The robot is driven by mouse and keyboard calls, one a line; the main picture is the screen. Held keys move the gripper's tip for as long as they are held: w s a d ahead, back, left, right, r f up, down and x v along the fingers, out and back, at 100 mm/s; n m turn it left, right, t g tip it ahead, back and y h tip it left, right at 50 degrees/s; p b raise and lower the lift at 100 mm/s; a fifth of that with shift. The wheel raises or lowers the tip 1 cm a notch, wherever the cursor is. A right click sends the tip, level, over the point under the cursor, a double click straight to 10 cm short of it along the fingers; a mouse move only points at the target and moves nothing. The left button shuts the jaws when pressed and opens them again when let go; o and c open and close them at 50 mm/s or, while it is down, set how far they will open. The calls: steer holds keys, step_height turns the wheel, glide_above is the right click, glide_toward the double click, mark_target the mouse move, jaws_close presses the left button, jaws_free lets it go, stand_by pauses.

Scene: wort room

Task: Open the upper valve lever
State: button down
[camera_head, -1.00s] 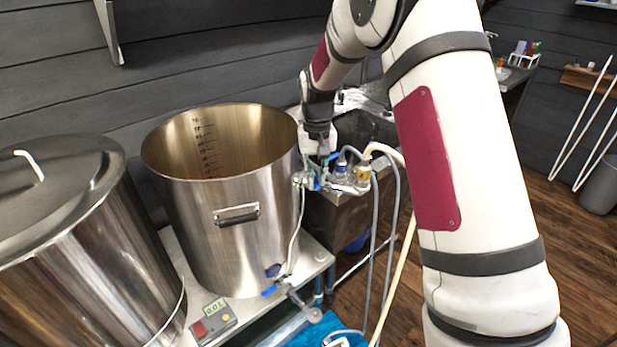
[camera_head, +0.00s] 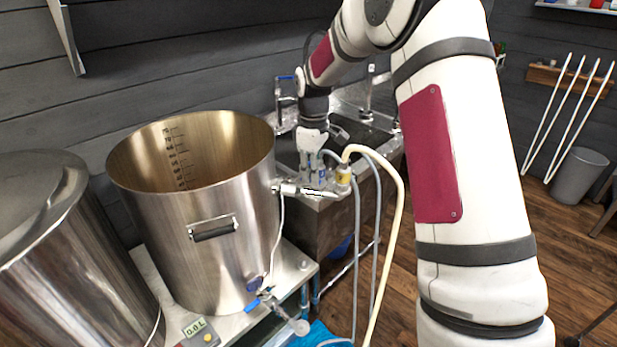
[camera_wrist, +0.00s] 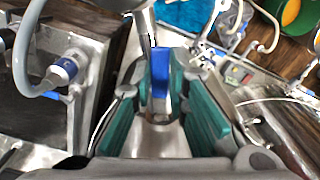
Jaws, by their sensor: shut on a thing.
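The upper valve (camera_head: 288,190) sticks out from the right side of the open steel kettle (camera_head: 215,250), below its rim. My gripper (camera_head: 311,176) points down at the valve in the head view. In the wrist view, the green-padded fingers of my gripper (camera_wrist: 161,88) close on the blue upper valve lever (camera_wrist: 160,75), which stands between their tips. In the head view the lever is mostly hidden by the gripper, so its exact angle is hard to tell.
A lower valve (camera_head: 268,300) with a blue handle sits near the kettle's base. Hoses (camera_head: 398,200) hang beside the gripper from a yellow-labelled fitting (camera_head: 343,178). A lidded steel pot (camera_head: 70,270) stands left. A sink (camera_head: 375,135) lies behind.

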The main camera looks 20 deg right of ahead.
steer(key=shift+w+d+n, duration=0.4)
steer(key=shift+w+n, duration=0.05)
steer(key=shift+n, duration=0.45)
steer(key=c, duration=1.6)
jaws_free()
steer(key=shift+o, duration=0.2)
steer(key=shift+r, duration=0.1)
step_height(320, 180, up, 12)
